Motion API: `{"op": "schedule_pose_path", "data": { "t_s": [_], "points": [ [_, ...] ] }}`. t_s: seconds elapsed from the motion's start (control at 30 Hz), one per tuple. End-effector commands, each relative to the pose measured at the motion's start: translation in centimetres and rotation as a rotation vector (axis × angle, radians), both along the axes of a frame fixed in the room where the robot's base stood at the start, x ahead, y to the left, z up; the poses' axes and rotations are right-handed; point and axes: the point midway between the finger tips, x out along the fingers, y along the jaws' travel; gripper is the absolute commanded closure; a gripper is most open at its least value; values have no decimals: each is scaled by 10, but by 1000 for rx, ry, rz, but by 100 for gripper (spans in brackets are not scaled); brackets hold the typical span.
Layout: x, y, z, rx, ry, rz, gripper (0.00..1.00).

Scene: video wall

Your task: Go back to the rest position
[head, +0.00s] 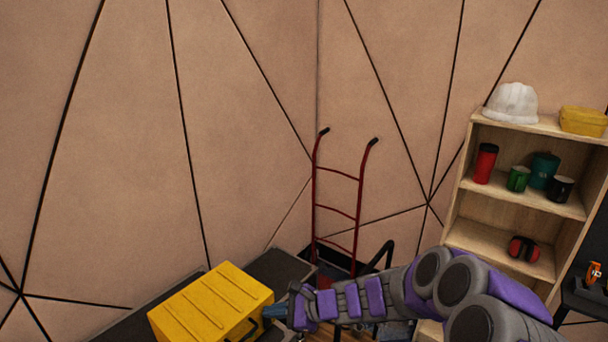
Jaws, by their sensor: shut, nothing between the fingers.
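My arm reaches in from the lower right of the head view, grey with purple pads. My gripper (275,312) is at its left end, shut and empty. It is in front of or beside the right side of a yellow case (212,305); I cannot tell whether they touch. The fingertips are small and partly hard to make out against the case.
A red hand truck (338,208) stands in the wall corner behind my arm. A dark surface lies around the case.

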Motion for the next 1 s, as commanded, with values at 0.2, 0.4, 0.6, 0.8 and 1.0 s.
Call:
{"op": "schedule_pose_path", "data": {
  "t_s": [0.2,0.4,0.6,0.8,1.0],
  "points": [
    [-83,10,52,-130,-212,327,100],
    [-160,-7,69,-286,-354,607,100],
    [-231,-49,71,-477,-436,862,100],
    [-293,-110,66,-686,-445,1084,100],
    [-342,-172,66,-869,-393,1241,100]
  ]
}}
